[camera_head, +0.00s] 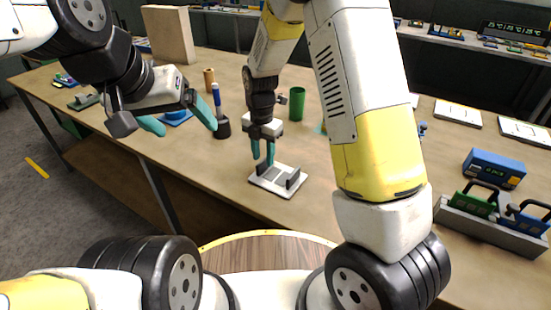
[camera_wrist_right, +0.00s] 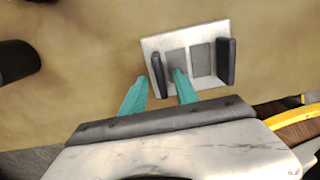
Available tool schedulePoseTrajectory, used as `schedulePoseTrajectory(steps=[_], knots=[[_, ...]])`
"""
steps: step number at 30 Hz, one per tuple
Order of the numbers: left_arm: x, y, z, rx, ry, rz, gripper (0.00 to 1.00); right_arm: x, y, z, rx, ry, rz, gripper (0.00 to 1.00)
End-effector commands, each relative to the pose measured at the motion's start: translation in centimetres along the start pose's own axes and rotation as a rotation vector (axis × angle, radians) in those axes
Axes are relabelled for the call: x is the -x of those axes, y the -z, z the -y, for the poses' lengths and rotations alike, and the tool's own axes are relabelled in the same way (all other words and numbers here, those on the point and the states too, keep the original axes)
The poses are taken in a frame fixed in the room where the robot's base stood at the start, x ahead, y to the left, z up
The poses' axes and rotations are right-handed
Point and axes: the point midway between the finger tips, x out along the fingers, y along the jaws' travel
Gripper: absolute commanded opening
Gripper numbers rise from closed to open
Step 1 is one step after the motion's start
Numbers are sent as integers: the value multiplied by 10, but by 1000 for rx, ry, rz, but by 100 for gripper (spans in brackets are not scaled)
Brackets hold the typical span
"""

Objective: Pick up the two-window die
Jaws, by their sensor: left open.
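The two-window die (camera_head: 270,186) is a white plate with two grey windows and a dark upright grip bar at each end. It lies flat on the table's near side, and the right wrist view shows it from above (camera_wrist_right: 190,88). My right gripper (camera_head: 263,160) is above its left end, fingers pointing down. In the right wrist view, its teal fingertips (camera_wrist_right: 159,76) are apart, on either side of the left bar, with gaps seeming to show. I cannot tell their exact height. My left gripper (camera_head: 178,120) is open and empty, over the table's left part.
A black cup with a blue-handled tool (camera_head: 222,127) stands left of the die, and a green cylinder (camera_head: 297,104) behind it. A grey rack (camera_head: 488,228) with green and blue handled pieces and a blue box (camera_head: 494,168) are at the right. The table around the die is clear.

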Motion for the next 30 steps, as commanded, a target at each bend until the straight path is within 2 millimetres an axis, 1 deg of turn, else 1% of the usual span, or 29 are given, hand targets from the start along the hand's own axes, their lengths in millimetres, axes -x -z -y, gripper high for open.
schedulePoseTrajectory(steps=[1, 4, 6, 12, 13, 14, 15, 18, 30], knots=[[0, 0, 0, 0, 0, 0, 84, -8, 1, 1, 0, 4, -2, 36], [0, 0, 0, 0, 0, 0, 84, -18, 0, 0, -1, 2, -1, 36], [0, 0, 0, 0, 0, 0, 84, -21, 0, 0, -1, 1, -1, 36], [0, 0, 0, 0, 0, 0, 84, -21, 0, 0, -1, -1, 0, 36], [0, 0, 0, 0, 0, 0, 84, -21, 0, 0, -1, -1, 0, 32], [0, 0, 0, 0, 0, 0, 84, -21, 0, 0, -1, -1, 0, 27], [0, 0, 0, 0, 0, 0, 84, -21, 0, 0, -1, -1, 0, 19], [0, 0, 0, 0, 0, 0, 84, -21, 0, 0, -1, -1, 0, 0], [0, 0, 0, 0, 0, 0, 84, -21, 0, 0, -2, -1, 0, 0]])
